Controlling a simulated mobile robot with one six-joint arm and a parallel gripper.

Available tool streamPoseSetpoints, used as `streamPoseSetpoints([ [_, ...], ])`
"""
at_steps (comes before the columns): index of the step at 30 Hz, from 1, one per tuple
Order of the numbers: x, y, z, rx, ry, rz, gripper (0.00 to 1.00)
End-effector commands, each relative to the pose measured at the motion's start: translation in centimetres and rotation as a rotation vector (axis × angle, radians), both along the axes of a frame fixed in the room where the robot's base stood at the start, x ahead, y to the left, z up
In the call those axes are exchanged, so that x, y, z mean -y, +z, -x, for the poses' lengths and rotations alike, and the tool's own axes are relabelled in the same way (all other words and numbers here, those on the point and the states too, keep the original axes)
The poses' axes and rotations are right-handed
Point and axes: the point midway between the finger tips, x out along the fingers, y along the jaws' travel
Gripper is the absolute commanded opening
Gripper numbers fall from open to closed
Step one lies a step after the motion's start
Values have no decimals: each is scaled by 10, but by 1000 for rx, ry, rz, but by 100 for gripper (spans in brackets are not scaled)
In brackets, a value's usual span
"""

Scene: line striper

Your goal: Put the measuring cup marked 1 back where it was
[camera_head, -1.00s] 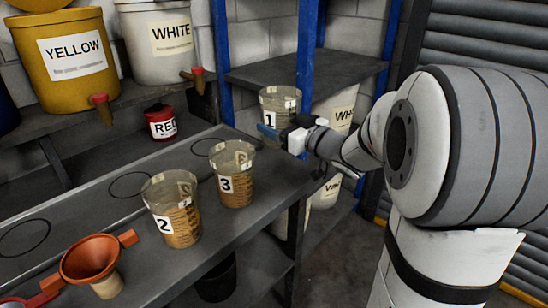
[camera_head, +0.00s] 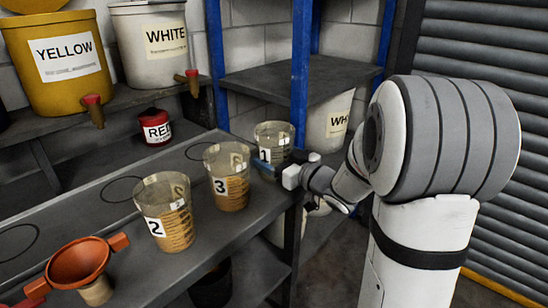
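The clear measuring cup marked 1 (camera_head: 275,135) is at the far right end of the grey bench (camera_head: 100,215). Its label faces my camera. My gripper (camera_head: 266,165) reaches in from the right, its blue fingers shut on the cup's lower part. The fingers hide part of the cup, and I cannot tell whether its base touches the bench. The cup marked 3 (camera_head: 230,188) and the cup marked 2 (camera_head: 168,225) stand upright to its left, both with brownish contents. Black outlined circles (camera_head: 123,190) mark the bench behind them.
An orange funnel (camera_head: 77,263) stands at the front left. A small red tin (camera_head: 155,128) and the yellow (camera_head: 70,62) and white (camera_head: 158,60) buckets are behind. A blue-post rack (camera_head: 298,70) stands behind cup 1. A lower shelf holds a dark container (camera_head: 212,285).

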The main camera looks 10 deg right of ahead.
Motion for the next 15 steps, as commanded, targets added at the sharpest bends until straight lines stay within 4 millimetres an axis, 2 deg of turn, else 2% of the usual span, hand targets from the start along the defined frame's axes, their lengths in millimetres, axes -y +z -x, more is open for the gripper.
streamPoseSetpoints([
  [1,0,-2,0,0,0,0,81],
  [8,0,-1,0,0,1,0,100],
  [15,-1,0,0,0,1,0,100],
])
